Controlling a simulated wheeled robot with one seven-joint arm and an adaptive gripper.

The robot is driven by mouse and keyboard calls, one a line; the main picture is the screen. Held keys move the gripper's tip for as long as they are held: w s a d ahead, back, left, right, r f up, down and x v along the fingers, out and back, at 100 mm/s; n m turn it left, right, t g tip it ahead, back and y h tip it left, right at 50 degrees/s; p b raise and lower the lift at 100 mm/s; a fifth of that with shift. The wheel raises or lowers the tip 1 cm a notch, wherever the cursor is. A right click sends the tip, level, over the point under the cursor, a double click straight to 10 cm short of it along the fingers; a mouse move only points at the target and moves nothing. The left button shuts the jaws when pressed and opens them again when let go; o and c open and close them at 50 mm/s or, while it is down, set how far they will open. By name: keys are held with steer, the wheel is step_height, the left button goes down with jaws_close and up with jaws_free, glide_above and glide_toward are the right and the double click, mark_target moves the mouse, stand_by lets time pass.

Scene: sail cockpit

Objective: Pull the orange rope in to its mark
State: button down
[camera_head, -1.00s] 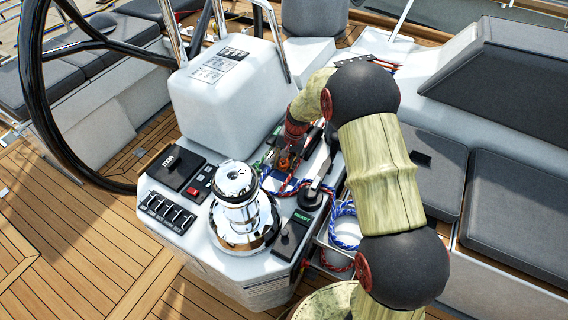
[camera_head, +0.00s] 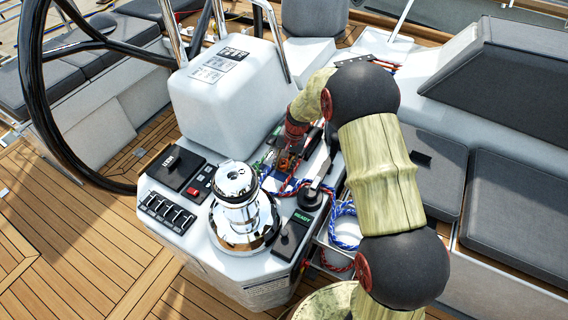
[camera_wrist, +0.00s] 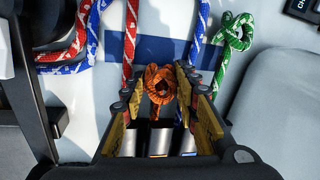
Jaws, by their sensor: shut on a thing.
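The orange rope (camera_wrist: 161,80) shows in the wrist view as a knotted end between the two fingers of my gripper (camera_wrist: 160,92). The fingers are shut on this knot from both sides. A blue band (camera_wrist: 150,47) lies on the white deck just beyond the knot. The rest of the orange rope is mostly hidden by the gripper. In the head view my gripper (camera_head: 287,162) is low beside the console, and the orange rope there cannot be told apart from it.
A red rope (camera_wrist: 130,45), a blue rope (camera_wrist: 197,30) and a green rope (camera_wrist: 232,45) run close around the fingers. A chrome winch (camera_head: 238,205), a black handle (camera_head: 304,197) and a white pod (camera_head: 228,85) stand nearby. Blue rope coils (camera_head: 345,225) hang at the console's side.

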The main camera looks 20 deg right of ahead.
steer(key=s+a+p, duration=0.1)
steer(key=s+a, duration=0.1)
steer(key=s+a+p, duration=0.1)
steer(key=s+a, duration=0.2)
steer(key=shift+s+a, duration=0.2)
steer(key=shift+a, duration=0.05)
steer(key=c, duration=1.4)
jaws_free()
steer(key=shift+o, duration=0.3)
step_height(320, 180, up, 12)
steer(key=s+d, duration=0.1)
steer(key=d, duration=0.1)
steer(key=shift+f, duration=0.15)
steer(key=shift+s, duration=0.1)
